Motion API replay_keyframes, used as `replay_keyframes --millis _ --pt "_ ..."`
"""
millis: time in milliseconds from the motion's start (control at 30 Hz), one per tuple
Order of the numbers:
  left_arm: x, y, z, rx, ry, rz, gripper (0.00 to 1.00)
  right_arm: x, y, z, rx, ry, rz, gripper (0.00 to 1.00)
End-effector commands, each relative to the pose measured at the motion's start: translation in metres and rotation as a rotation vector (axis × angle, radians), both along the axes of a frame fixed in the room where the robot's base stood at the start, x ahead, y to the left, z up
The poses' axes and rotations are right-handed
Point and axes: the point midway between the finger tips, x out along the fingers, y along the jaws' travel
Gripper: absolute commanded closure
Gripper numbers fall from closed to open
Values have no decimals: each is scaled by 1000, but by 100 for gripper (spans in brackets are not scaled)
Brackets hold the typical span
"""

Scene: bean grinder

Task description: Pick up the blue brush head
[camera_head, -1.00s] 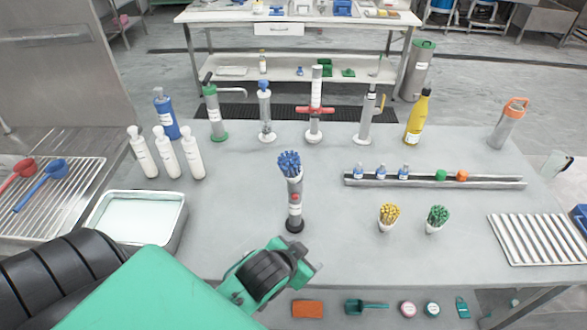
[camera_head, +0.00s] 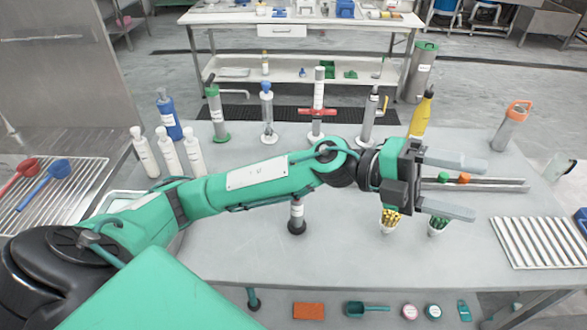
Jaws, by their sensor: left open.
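The blue brush head is hidden behind my left arm. Earlier it showed as a blue tufted bundle atop a grey upright holder at mid-table. Only the lower part of that holder (camera_head: 297,215) shows now, below my forearm. My right gripper is not in view.
A yellow bundle (camera_head: 390,218) and a green bundle (camera_head: 438,225) stand in cups below the gripper. The rail (camera_head: 500,185) holds a green and an orange piece. A ribbed tray (camera_head: 541,243) lies at right. Upright tools, including a yellow bottle (camera_head: 421,115), line the back.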

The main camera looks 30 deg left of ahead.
Motion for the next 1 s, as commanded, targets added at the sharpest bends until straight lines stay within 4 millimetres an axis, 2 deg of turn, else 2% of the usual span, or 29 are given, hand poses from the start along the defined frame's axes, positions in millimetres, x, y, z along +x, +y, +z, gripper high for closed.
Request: replay_keyframes --millis 133,233,367,467,567,700,800,900,1000 --pt "-10 7 -26 300 -167 -138 29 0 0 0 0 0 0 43" --pt "-8 25 -47 519 -246 -205 29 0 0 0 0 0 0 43" --pt "5 65 -70 823 -315 -253 29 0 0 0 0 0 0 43" --pt "20 107 -80 1066 -333 -261 29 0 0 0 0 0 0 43" --pt "37 157 -81 1308 -323 -242 29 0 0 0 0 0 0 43" --pt "53 225 -68 1597 -268 -187 29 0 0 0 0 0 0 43" --pt "58 262 -56 1741 -220 -146 29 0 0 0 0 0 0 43" --pt "59 283 -48 1825 -183 -119 29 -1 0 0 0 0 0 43" --pt "60 293 -47 1862 -165 -107 29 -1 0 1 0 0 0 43"
